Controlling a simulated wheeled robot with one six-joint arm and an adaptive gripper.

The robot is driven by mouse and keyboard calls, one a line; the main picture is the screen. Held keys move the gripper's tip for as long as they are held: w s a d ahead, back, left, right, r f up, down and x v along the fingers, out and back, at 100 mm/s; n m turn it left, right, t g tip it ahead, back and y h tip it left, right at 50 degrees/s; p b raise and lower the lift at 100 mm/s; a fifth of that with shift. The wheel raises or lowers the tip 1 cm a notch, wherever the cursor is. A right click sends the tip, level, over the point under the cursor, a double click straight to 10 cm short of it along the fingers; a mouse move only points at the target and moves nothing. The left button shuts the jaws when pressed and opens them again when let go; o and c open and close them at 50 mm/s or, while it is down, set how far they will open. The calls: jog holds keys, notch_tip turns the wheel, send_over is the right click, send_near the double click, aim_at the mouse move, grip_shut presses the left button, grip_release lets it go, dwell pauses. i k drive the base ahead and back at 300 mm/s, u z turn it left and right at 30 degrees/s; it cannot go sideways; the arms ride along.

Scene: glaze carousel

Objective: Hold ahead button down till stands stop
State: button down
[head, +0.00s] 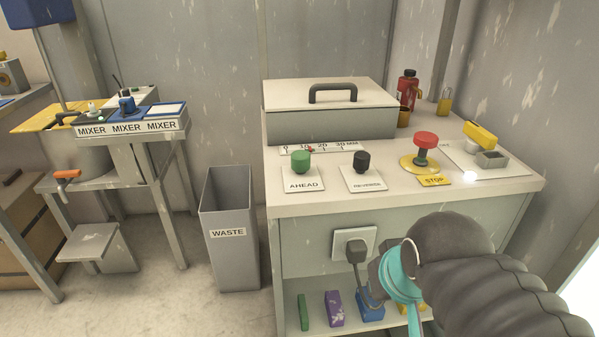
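The green mushroom-shaped button (300,161) stands on a white plate marked AHEAD (304,186), at the left front of the grey console top. Nothing touches it, and it appears raised. A black button (362,161) on a plate that seems to read REVERSE stands just to its right. A red STOP button (426,140) on a yellow base is further right. My arm comes in at the lower right, in front of the console and well below and right of the green button. The fingers of my gripper do not show. No turning stands are in view.
A lidded box (330,122) with a black handle sits behind the buttons, a scale strip (318,149) before it. A red bottle (407,90), padlock (444,102) and yellow-topped item (480,134) are at right. A wall socket plate (340,240) with a plug is below. A waste bin (228,265) stands left.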

aim_at(301, 159)
jog(key=u, duration=0.65)
jog(key=k, duration=1.05)
jog(key=z, duration=0.95)
jog(key=i, duration=0.5)
jog(key=z, duration=0.1)
